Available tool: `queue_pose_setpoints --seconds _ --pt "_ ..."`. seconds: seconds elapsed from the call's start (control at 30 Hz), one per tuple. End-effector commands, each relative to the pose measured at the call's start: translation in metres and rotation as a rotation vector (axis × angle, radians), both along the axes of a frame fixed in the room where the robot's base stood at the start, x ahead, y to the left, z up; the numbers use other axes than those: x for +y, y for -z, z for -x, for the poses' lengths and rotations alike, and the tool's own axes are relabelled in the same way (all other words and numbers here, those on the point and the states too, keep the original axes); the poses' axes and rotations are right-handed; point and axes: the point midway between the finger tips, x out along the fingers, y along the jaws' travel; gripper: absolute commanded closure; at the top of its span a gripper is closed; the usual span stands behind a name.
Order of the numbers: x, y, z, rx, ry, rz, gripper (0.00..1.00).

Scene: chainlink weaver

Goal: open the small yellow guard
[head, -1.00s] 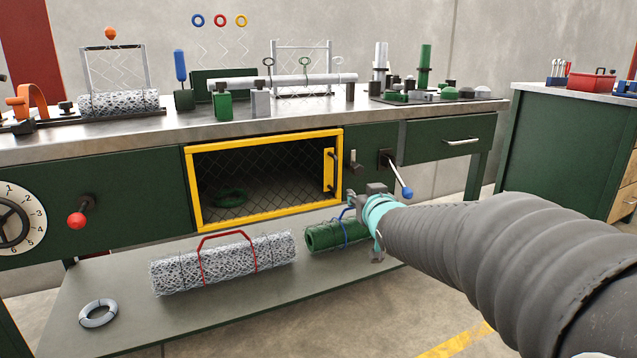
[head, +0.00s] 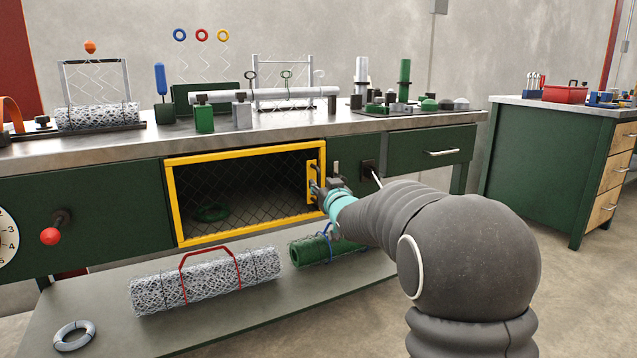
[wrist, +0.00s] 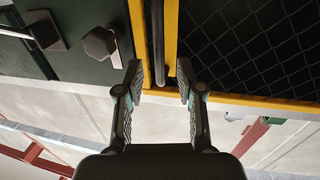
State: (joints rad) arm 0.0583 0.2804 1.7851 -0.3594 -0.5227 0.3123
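The small yellow guard (head: 244,238) is a yellow frame with dark chainlink mesh, shut across the opening in the green bench front. Its yellow handle plate (head: 312,167) is at the right side. In the wrist view the guard's yellow edge (wrist: 171,35) runs beside a dark upright handle bar (wrist: 158,40). My gripper (head: 318,190) is at the lower part of the handle plate. In the wrist view my gripper (wrist: 160,82) is open, with one finger on each side of the bar and gaps showing. Whether a fingertip touches the yellow frame I cannot tell.
A lever (head: 372,174) sits right of the guard, close to my arm. A dark hexagonal knob (wrist: 99,42) is beside one finger in the wrist view. A mesh roll (head: 205,282) and a green roll (head: 310,249) lie on the lower shelf. Floor before the bench is open.

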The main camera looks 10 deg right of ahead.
Motion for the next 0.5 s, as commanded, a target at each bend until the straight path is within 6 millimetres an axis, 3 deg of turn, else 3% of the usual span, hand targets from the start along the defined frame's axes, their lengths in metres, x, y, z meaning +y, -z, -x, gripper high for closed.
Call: queue_pose_setpoints --seconds 0.2,0.5 --pt "0.004 0.0 -0.026 0.0 -0.001 0.0 0.63" --pt "0.004 0.0 -0.034 0.0 0.0 0.0 0.63"
